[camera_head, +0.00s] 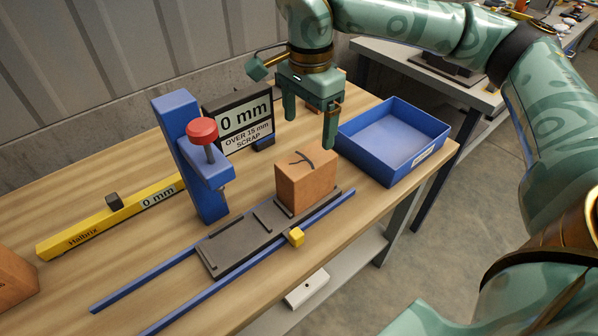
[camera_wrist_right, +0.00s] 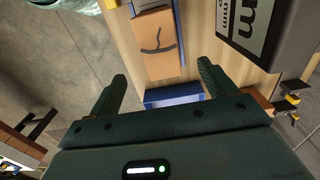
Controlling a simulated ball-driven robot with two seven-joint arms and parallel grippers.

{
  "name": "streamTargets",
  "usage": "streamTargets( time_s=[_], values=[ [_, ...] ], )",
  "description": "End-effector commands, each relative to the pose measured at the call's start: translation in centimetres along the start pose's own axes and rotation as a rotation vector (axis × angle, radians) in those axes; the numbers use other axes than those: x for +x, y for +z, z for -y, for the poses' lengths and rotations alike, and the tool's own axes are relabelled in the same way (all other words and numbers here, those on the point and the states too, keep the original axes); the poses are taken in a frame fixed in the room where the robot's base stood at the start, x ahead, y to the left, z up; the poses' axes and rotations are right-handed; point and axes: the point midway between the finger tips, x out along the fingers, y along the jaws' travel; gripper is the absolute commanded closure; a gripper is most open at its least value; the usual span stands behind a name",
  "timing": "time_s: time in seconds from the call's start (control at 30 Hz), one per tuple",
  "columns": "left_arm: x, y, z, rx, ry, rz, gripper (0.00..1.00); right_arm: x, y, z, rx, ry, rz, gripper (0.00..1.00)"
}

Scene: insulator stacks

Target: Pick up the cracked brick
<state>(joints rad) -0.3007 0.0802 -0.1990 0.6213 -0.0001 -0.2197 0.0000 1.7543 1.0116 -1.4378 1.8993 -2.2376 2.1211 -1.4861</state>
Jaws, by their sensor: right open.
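The cracked brick (camera_head: 304,188) is orange-brown with a dark crack across its top. It stands on the dark sliding plate (camera_head: 228,248) between blue rails. My right gripper (camera_head: 309,132) is open and empty, behind and above the brick, fingers pointing down. In the right wrist view the brick (camera_wrist_right: 156,46) shows its cracked face beyond the open fingers (camera_wrist_right: 162,76), apart from them. My left gripper is not in view.
A blue tray (camera_head: 436,143) stands right of the brick. A blue press post with a red knob (camera_head: 202,131) and a "0 mm" sign (camera_head: 243,115) stand left and behind. A yellow gauge bar (camera_head: 100,222) and another brick (camera_head: 14,279) lie at left. The table front is mostly clear.

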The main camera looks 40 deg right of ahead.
Motion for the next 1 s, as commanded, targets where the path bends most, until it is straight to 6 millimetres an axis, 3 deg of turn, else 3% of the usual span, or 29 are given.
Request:
streamTargets(
  time_s=[0.03,0.1,0.3,0.57,0.83,1.0],
  values=[
    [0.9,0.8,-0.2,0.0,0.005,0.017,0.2,2.1,0.0,0.0,-0.001,0.011,0.001,0.16],
    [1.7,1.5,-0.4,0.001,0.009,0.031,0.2,4.0,0.0,0.0,-0.001,0.011,0.002,0.16],
    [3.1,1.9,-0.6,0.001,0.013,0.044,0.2,7.9,0.0,0.0,0.0,0.008,0.001,0.16],
    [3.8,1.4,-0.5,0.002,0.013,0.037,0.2,9.6,0.1,0.0,0.0,0.004,0.001,0.16],
    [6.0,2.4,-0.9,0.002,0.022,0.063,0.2,14.0,0.2,-0.1,0.001,0.008,0.001,0.16],
    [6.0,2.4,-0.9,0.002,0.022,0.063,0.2,14.0,0.2,-0.1,0.001,0.001,0.001,0.16]
  ],
)
